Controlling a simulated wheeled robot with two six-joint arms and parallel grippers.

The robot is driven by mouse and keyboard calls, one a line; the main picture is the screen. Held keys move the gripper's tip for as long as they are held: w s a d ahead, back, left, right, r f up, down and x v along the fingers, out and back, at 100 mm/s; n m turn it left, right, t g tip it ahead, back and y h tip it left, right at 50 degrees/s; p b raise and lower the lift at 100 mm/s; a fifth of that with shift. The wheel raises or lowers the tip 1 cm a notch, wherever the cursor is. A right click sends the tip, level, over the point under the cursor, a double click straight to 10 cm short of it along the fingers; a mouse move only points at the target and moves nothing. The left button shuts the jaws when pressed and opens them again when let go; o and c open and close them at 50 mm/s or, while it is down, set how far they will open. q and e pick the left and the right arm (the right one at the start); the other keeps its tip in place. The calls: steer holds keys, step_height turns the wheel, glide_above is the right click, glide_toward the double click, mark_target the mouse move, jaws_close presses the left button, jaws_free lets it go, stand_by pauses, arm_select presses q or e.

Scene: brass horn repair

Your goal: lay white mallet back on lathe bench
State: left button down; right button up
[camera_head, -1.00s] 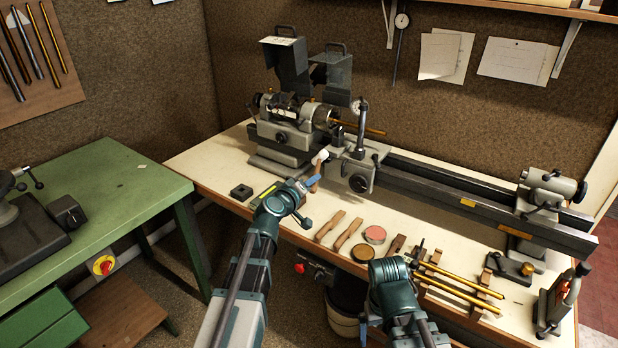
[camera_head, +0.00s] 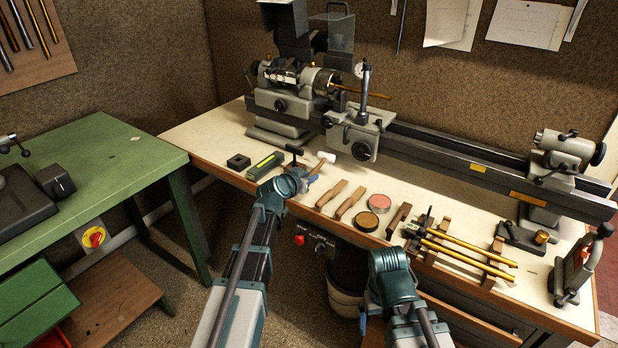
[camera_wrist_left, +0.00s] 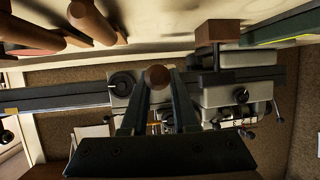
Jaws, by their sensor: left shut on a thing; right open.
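The white mallet has a pale head (camera_head: 326,156) and a wooden handle; it shows in the head view over the front part of the lathe bench (camera_head: 205,132). My left gripper (camera_head: 313,172) is shut on the handle, with the head sticking out on its far side. In the left wrist view the round brown handle end (camera_wrist_left: 158,77) sits between the two dark fingers, and the head is hidden. I cannot tell whether the mallet touches the bench top. My right gripper (camera_head: 364,322) hangs in front of the bench edge, partly hidden by its arm, open and empty.
Wooden tools (camera_head: 350,201) lie just right of the left gripper, with a pink tin (camera_head: 379,202) beyond. A green box (camera_head: 265,164) and a black block (camera_head: 238,161) lie left. The lathe (camera_head: 283,103) stands behind. Brass tubes (camera_head: 465,258) rest on wooden supports at right.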

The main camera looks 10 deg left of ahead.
mark_target(309, 199)
arm_select(q)
steer(key=shift+f, duration=0.15)
step_height(309, 199, down, 6)
steer(key=b, duration=0.6)
stand_by(0.6)
steer(key=c, duration=0.6)
jaws_free()
steer(key=p+v, duration=0.5)
steer(key=v, duration=0.8)
steer(key=shift+s, duration=0.4)
